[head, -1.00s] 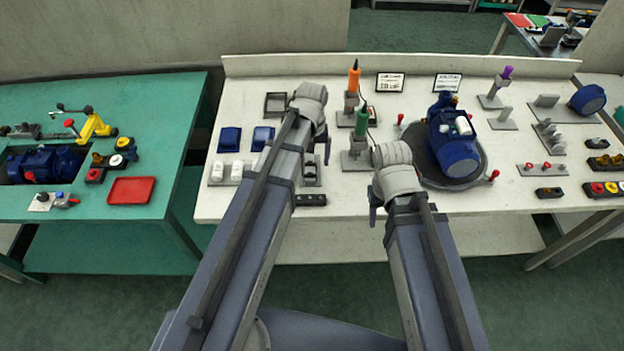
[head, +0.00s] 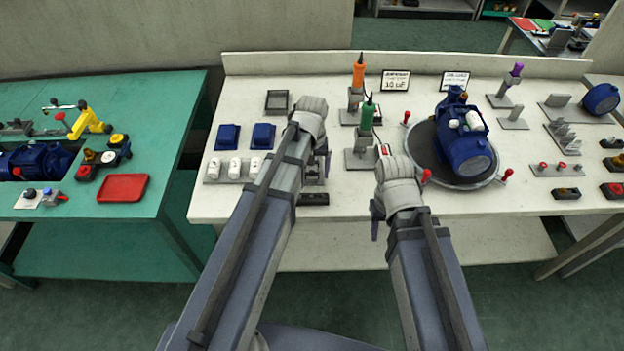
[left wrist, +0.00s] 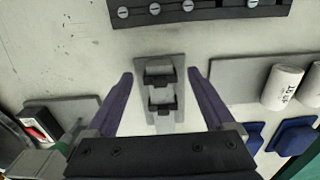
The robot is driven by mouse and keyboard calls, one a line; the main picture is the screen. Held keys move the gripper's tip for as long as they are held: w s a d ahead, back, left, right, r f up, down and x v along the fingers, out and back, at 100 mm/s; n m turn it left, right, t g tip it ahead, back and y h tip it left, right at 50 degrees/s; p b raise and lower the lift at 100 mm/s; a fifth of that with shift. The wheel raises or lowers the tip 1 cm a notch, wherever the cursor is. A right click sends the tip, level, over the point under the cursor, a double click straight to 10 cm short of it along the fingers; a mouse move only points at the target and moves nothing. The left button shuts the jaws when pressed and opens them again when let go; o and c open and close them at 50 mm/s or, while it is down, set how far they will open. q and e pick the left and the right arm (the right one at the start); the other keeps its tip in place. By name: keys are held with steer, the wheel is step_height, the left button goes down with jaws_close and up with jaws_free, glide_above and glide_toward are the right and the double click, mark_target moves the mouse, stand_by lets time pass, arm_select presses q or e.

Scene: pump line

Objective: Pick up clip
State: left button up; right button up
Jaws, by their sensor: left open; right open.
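In the left wrist view, two black clips (left wrist: 158,77) sit one behind the other on a small grey plate (left wrist: 172,124). I cannot tell which of the two the task means. My left gripper (left wrist: 160,80) is open, with one dark finger on each side of the plate. The fingers appear apart from the clips, and nothing is held. In the head view, my left gripper (head: 324,163) points down over the white table, and my arm mostly hides the clip plate. My right gripper (head: 377,222) is open at the table's front edge; its fingers are mostly hidden.
The white table (head: 350,207) also bears white cylinders (head: 235,167), blue blocks (head: 263,136), a black strip with screws (head: 313,198), a green-handled tool (head: 367,118) and a blue pump (head: 462,140) on a round plate. A green bench (head: 165,130) stands at left.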

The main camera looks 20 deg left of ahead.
mark_target(312, 172)
arm_select(q)
jaws_close()
stand_by(0.8)
steer(key=shift+r, duration=0.1)
step_height(312, 172, up, 10)
steer(key=p, duration=1)
